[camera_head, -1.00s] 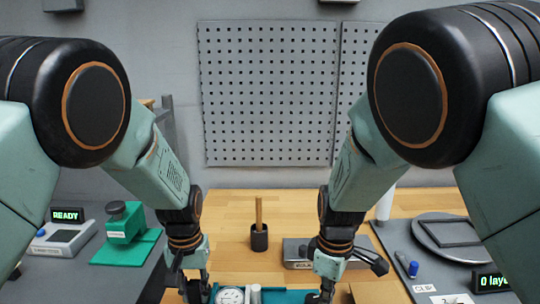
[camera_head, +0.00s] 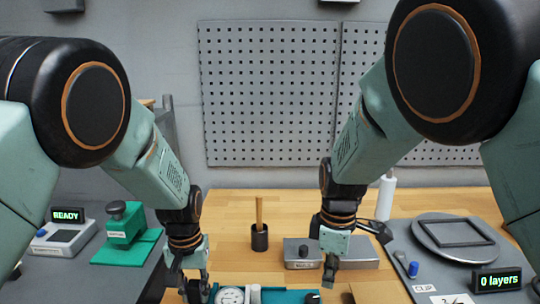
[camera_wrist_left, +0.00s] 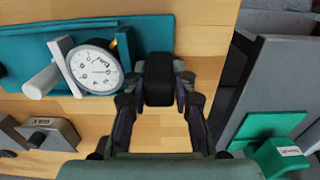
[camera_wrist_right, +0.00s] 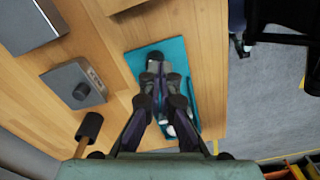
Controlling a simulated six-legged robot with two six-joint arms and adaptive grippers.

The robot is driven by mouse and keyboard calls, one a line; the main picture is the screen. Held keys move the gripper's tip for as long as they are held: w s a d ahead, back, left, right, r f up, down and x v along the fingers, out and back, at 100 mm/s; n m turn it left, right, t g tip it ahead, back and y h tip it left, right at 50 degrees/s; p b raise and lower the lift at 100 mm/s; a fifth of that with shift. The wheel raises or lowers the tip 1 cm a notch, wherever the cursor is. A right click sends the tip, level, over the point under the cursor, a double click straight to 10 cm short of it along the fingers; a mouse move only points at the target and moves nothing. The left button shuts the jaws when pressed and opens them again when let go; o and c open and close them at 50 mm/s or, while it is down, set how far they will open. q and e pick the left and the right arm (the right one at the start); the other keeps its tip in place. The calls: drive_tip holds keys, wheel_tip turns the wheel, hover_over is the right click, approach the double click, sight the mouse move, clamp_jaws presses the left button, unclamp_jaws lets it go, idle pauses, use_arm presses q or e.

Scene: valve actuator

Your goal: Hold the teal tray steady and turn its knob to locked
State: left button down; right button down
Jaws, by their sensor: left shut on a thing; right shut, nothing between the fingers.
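The teal tray (camera_head: 285,297) lies on the wooden bench at the bottom of the head view, partly cut off. It carries a round white gauge (camera_head: 230,296) and a white cylinder beside it. A dark knob (camera_head: 312,297) stands near its right end; the right wrist view shows this knob (camera_wrist_right: 155,57) just beyond my fingertips. My left gripper (camera_head: 196,288) is at the tray's left end, shut on a black block (camera_wrist_left: 158,78) there. My right gripper (camera_head: 330,280) is shut and empty, above and beside the knob, apparently apart from it. The knob's setting is unreadable.
A grey box with a black knob (camera_head: 300,252) stands behind the tray. A dark cup (camera_head: 260,238) with a wooden stick is to its left. A green stand (camera_head: 124,222) and a READY display (camera_head: 68,215) are at left. A round plate (camera_head: 455,240) is at right.

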drive_tip(key=shift+w+d+f+n, duration=0.1)
drive_tip(key=shift+w+f+n, duration=0.25)
drive_tip(key=shift+f+n, duration=0.5)
drive_tip(key=shift+w+d+f+n, duration=0.1)
drive_tip(key=shift+w+f+n, duration=0.25)
drive_tip(key=shift+f, duration=0.95)
drive_tip(key=shift+w+d+f+n, duration=0.1)
drive_tip(key=shift+w+f+n, duration=0.2)
drive_tip(key=shift+f+n, duration=0.6)
drive_tip(key=shift+f, duration=0.15)
drive_tip(key=shift+a, duration=0.2)
drive_tip(key=shift+s, duration=0.4)
drive_tip(key=shift+d, duration=0.15)
drive_tip(key=shift+d, duration=0.25)
wheel_tip(320, 180, up, 6)
